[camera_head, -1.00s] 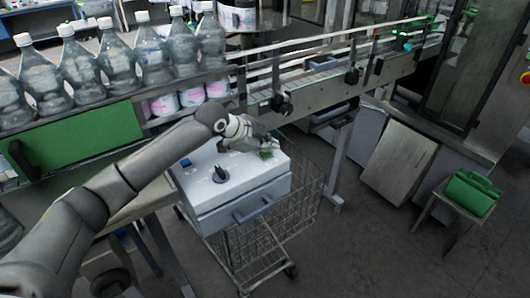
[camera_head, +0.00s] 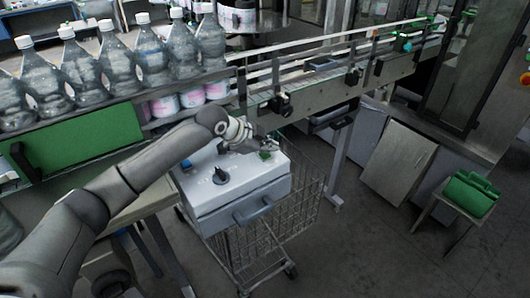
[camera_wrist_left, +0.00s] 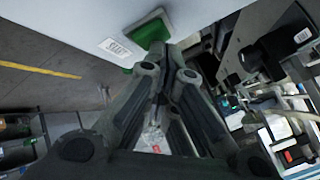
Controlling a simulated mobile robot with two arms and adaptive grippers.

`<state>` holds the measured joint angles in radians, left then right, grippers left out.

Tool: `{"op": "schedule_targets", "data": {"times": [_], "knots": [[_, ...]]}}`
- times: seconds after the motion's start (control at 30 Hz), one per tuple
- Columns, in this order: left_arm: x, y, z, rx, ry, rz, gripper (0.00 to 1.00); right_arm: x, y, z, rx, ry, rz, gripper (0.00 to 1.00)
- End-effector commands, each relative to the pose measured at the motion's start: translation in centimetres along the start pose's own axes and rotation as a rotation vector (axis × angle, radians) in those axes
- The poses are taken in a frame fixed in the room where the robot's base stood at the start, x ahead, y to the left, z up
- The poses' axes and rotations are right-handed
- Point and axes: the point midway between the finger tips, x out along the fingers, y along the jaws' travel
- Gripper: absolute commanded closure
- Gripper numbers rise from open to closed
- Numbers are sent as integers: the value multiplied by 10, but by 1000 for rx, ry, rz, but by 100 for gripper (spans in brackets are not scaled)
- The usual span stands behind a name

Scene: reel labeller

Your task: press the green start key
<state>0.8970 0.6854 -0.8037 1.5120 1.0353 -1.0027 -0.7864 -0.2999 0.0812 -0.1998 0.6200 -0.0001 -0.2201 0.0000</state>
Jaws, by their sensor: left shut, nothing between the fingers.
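The green start key (camera_head: 267,155) is on top of a light grey control box (camera_head: 228,188), near its far right corner. In the left wrist view the key (camera_wrist_left: 151,33) is a green block beside a small white label (camera_wrist_left: 115,48) on the panel. My left gripper (camera_head: 269,143) is shut and empty, its fingertips close beside the key. In the wrist view the closed fingers (camera_wrist_left: 165,62) end near the key's lower edge; I cannot tell whether they touch it. My right gripper is not in view.
A black rotary knob (camera_head: 220,175) stands on the same box. The box sits on a wire cart (camera_head: 262,245). A conveyor (camera_head: 325,88) runs behind, with large bottles (camera_head: 152,55) at left. A green case (camera_head: 470,195) rests on a stool at right. Floor is open between.

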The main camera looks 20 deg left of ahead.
Motion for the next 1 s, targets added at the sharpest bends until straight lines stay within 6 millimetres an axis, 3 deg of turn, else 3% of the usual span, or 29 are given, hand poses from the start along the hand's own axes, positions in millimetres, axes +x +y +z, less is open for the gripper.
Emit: {"op": "schedule_targets", "data": {"times": [0.2, 0.63, 1.0], "knots": [[-9, -7, -7, 0, 0, 1, 100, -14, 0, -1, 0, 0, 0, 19], [-12, -9, -9, 0, 0, -1, 100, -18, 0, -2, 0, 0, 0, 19], [-38, -28, -28, 0, 1, -1, 100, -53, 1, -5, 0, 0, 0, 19]]}}
